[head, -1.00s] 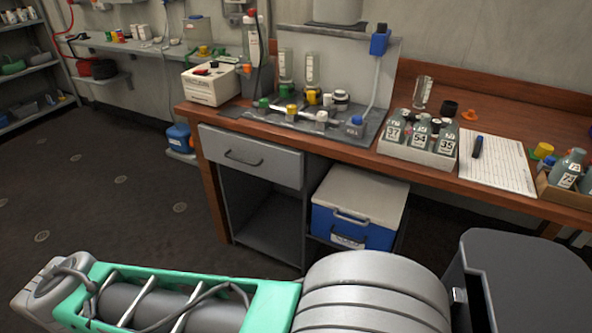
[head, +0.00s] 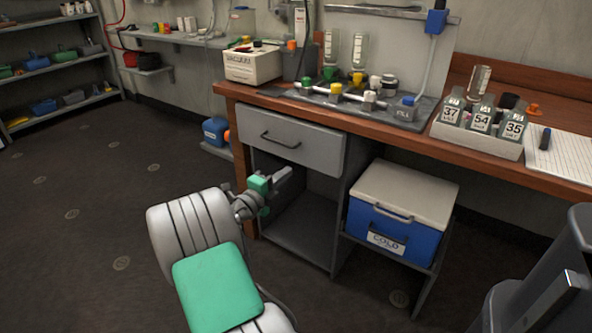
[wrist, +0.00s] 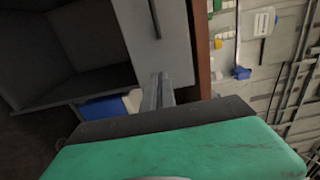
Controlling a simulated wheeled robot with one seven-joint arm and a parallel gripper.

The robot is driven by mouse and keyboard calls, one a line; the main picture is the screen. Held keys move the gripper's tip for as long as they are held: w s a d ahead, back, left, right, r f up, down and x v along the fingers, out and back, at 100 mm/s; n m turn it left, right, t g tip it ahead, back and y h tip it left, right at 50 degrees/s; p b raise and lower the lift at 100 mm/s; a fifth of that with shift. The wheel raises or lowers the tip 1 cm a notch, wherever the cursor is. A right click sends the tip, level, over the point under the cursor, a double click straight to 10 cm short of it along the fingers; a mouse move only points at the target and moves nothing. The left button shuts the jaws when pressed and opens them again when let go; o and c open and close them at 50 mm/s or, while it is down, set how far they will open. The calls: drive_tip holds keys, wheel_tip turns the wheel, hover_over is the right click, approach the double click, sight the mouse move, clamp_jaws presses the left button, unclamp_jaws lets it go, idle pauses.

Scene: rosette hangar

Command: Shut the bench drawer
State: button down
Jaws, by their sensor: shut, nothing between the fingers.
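The bench drawer (head: 285,143) has a light grey front with a dark bar handle (head: 280,141). It sits under the left part of the wooden bench top, and its front stands out from the cabinet, with some of its right side showing. My gripper (head: 285,175) is shut and empty, just below and in front of the drawer front in the head view. In the wrist view the shut fingers (wrist: 158,88) point at the grey drawer front (wrist: 140,45), its handle beyond them. I cannot tell whether they touch it.
An open cabinet space lies below the drawer. A blue and white cooler (head: 395,215) stands on a low shelf to its right. The bench top (head: 400,147) holds bottles, a vacuum box (head: 253,66) and a valve rig. The floor at left is clear.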

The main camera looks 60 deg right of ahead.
sight(313, 150)
drive_tip(key=d, duration=0.4)
drive_tip(key=s+d+b, duration=0.1)
drive_tip(key=d, duration=0.3)
drive_tip(key=s+d, duration=0.1)
drive_tip(key=d, duration=0.3)
drive_tip(key=shift+d, duration=0.35)
drive_tip(key=shift+d, duration=0.1)
